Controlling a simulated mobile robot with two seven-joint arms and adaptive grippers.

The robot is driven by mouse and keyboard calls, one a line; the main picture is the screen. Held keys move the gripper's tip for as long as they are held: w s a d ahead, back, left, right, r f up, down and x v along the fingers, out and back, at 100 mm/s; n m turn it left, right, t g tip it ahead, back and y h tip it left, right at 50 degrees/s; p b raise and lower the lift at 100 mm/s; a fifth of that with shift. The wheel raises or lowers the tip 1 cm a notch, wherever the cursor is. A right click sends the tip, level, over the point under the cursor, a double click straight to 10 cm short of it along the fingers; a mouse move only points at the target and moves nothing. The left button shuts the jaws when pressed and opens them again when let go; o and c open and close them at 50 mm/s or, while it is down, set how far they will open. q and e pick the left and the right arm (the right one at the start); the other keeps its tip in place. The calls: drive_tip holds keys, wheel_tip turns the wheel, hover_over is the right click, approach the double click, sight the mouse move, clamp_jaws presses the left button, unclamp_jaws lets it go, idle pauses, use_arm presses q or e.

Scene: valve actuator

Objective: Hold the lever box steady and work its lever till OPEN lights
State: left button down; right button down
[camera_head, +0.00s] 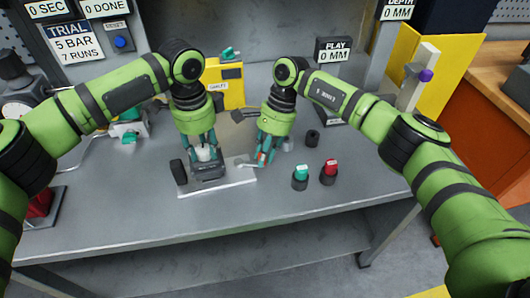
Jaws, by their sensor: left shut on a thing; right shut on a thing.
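The lever box (208,173) is a dark grey block on a pale flat plate (222,188) at the front middle of the bench. My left gripper (205,150) points down and is shut on the pale upper part of the box. My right gripper (264,155) is just right of the box, shut on a small part that looks like the lever, with a reddish bit between the fingers. The fingers hide most of that part. I cannot make out an OPEN light or whether one is lit.
A yellow box (231,84) and a sign reading PLAY 0 MM (334,50) stand behind. The bench front (150,222) is clear.

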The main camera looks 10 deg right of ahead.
drive_tip(key=shift+a, duration=0.25)
idle(0.3)
drive_tip(key=c, duration=1.1)
unclamp_jaws()
drive_tip(key=shift+c, duration=0.2)
drive_tip(key=shift+d, duration=0.15)
drive_tip(key=v, duration=1.2)
